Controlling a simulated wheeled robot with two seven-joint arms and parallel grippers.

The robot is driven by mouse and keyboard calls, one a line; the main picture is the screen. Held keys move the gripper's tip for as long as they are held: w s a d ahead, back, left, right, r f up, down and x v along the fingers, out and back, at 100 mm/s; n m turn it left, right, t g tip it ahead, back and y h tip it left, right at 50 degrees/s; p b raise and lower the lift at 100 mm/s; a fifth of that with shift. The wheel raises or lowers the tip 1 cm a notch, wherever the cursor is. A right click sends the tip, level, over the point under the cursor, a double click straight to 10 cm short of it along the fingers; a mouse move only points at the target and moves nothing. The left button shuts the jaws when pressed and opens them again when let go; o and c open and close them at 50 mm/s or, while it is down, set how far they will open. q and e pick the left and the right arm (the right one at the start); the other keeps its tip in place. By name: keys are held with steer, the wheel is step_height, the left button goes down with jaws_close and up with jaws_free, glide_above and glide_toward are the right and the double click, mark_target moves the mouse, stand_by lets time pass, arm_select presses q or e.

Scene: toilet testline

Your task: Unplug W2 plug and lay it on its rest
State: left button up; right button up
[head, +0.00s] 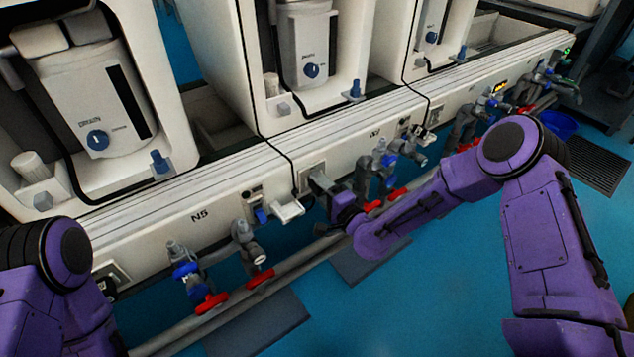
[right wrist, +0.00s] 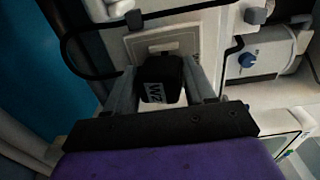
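The W2 plug (right wrist: 160,80) is a black block with a white label, seen in the right wrist view. It sits in front of a pale socket plate (right wrist: 140,45); how deep it sits is hidden. My right gripper (right wrist: 160,85) has one grey finger on each side of the plug, close against it, and looks shut on it. In the head view my right gripper (head: 328,188) is at the socket plate (head: 311,176) on the white front panel and covers the plug. A small white bracket (head: 287,210) sticks out left of it. My left gripper is out of view.
A black cable (head: 277,153) drops over the panel edge beside the bracket. Grey valves with blue and red handles (head: 260,279) stand below the panel on both sides. A grey pipe (head: 285,268) runs along the front. The blue floor before it is mostly clear.

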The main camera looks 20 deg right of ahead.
steer(key=shift+s+d+r, duration=0.1)
steer(key=shift+s, duration=0.2)
jaws_close()
steer(key=shift+p+v, duration=0.65)
steer(key=shift+v, duration=2)
step_height(320, 180, up, 6)
steer(key=p, duration=0.4)
steer(key=shift+f+p, duration=0.25)
steer(key=shift+p, duration=0.15)
steer(key=shift+w, duration=0.1)
steer(key=shift+b+x, duration=0.55)
steer(key=shift+x, duration=2)
